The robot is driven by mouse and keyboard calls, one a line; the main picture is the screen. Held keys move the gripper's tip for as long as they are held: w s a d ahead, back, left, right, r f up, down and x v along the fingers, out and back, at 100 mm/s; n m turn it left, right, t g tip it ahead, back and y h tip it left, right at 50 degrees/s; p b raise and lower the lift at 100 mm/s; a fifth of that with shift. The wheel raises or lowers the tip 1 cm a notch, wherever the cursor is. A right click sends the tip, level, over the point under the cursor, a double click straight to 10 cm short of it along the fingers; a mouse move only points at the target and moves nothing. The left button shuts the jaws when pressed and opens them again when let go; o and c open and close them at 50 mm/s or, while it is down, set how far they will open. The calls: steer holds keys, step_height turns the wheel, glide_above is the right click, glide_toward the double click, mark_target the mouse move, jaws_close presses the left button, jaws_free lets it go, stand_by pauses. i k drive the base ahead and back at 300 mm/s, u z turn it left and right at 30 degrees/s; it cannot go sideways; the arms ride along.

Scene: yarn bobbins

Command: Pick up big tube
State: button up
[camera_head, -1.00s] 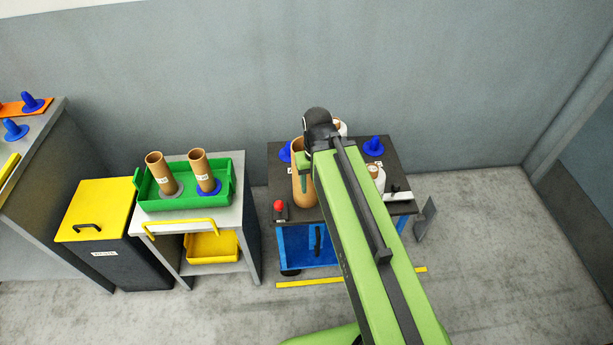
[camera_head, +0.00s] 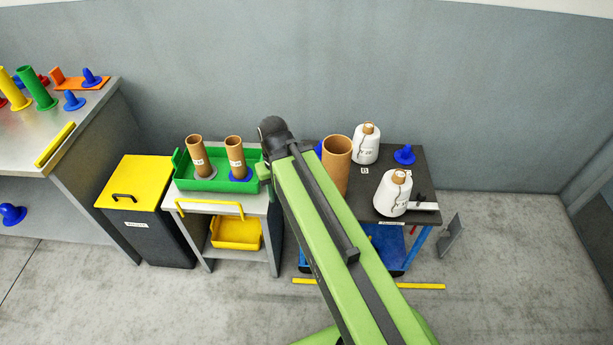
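A big brown tube (camera_head: 338,162) stands upright at the left side of a dark-topped table (camera_head: 385,219). Its open top shows, and my green arm covers part of its lower left. Two narrower brown tubes, one on the left (camera_head: 197,158) and one on the right (camera_head: 236,160), stand in a green tray (camera_head: 208,185) on a grey stand. The dark joint at the end of my arm is above the gap between the tray and the big tube. My gripper is hidden behind my arm, so its fingers do not show.
Two white yarn bobbins, one at the back (camera_head: 366,148) and one in front (camera_head: 394,194), stand on the table right of the big tube. A yellow-lidded bin (camera_head: 137,180) stands left of the stand. The right-hand floor is mostly clear.

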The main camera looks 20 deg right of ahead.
mark_target(336, 149)
steer(key=u, duration=0.75)
steer(key=i, duration=0.4)
steer(key=u, duration=0.2)
